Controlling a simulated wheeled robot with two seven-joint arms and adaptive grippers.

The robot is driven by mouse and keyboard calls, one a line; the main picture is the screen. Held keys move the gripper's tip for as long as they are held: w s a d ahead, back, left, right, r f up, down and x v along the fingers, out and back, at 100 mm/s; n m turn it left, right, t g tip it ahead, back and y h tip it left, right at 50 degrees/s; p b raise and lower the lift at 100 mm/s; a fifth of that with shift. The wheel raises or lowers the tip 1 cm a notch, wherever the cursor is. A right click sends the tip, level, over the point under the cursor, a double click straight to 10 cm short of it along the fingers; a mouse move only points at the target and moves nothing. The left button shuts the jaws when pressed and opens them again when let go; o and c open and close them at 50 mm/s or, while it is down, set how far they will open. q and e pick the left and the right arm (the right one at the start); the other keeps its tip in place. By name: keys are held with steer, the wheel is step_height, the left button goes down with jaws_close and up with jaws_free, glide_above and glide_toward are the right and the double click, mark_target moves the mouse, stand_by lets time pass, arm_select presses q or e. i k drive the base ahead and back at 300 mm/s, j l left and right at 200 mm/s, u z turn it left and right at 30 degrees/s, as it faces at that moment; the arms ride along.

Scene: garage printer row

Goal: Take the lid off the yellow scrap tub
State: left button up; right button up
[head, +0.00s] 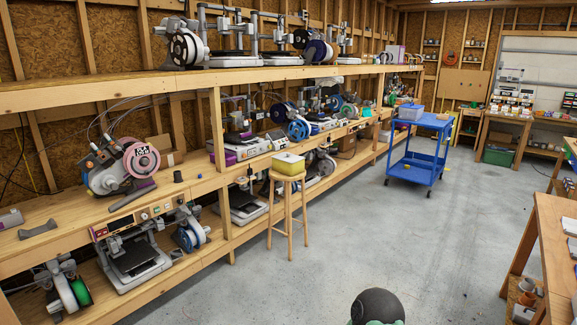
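The yellow scrap tub (288,168) stands on a round wooden stool (289,178) beside the printer bench, near the middle of the head view. Its sides are yellow and its top is a pale, flat-looking surface, which looks like a lid; at this size I cannot make out its rim or any handle. The tub stands upright and nothing touches it from above. Neither my left nor my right gripper is in view.
A long wooden bench (190,187) with several printers and spools runs along the left. A blue cart (422,122) stands beyond the stool, to its right. A wooden table (552,240) is at the right edge. The grey floor (345,230) between them is clear.

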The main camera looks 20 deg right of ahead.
mark_target(288, 155)
steer(key=i+l+z, duration=0.45)
steer(key=i, duration=0.55)
steer(key=i+z, duration=0.4)
steer(key=i, duration=0.55)
